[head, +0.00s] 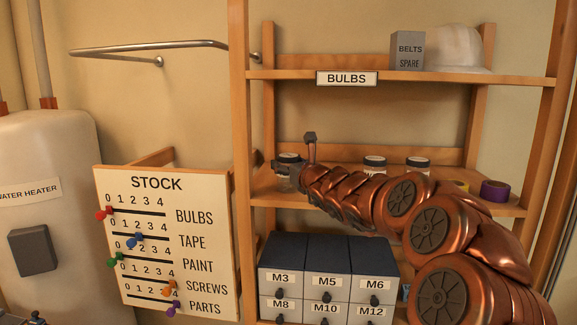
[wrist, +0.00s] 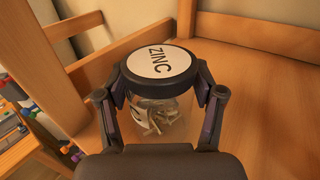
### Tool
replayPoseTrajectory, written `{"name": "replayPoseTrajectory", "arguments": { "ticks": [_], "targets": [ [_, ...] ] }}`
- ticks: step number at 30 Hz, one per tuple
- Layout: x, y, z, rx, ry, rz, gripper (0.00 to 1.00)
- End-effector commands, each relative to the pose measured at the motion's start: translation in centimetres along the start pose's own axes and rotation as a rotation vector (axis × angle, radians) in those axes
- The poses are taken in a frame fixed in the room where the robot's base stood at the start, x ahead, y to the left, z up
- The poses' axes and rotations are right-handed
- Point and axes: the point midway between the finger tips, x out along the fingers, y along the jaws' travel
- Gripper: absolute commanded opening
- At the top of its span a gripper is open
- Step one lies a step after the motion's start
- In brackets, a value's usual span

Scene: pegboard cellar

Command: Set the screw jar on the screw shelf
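The screw jar (wrist: 160,115) is clear glass with a black lid and a white label reading ZINC; metal screws show inside. In the head view the jar (head: 289,166) is at the left end of the middle shelf (head: 275,190), beside the left post. My gripper (wrist: 161,92) has a finger on each side of the jar, against it just under the lid. In the head view my gripper (head: 298,168) reaches in from the right. The jar is upright; whether its base touches the shelf is hard to tell. No shelf label reading screws is visible.
Two more lidded jars (head: 375,165) (head: 418,165) and a purple tape roll (head: 494,190) stand on the middle shelf, behind my arm. Above is the shelf labelled BULBS (head: 347,78). Below are labelled drawers (head: 327,285). A STOCK board (head: 165,245) with pegs is at left.

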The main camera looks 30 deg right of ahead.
Motion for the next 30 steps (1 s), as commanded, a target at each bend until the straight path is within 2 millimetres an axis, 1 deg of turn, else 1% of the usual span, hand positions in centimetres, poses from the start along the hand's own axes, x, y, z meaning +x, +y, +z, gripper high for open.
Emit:
{"name": "replayPoseTrajectory", "arguments": {
  "ticks": [1,4,6,14,20,26,30],
  "targets": [
    [0.0,0.0,0.1,0.000,0.000,0.000,0.75],
    [0.0,0.0,0.1,0.000,0.000,0.000,0.86],
    [0.0,0.0,0.0,0.000,0.000,0.000,0.91],
    [0.0,0.0,0.0,0.000,0.001,0.000,0.91],
    [0.0,0.0,0.6,0.001,0.000,0.000,0.91],
    [-2.2,-0.1,0.1,0.004,0.000,-0.001,0.91],
    [-4.0,0.0,0.2,0.003,-0.003,0.000,0.91]
  ]
}}
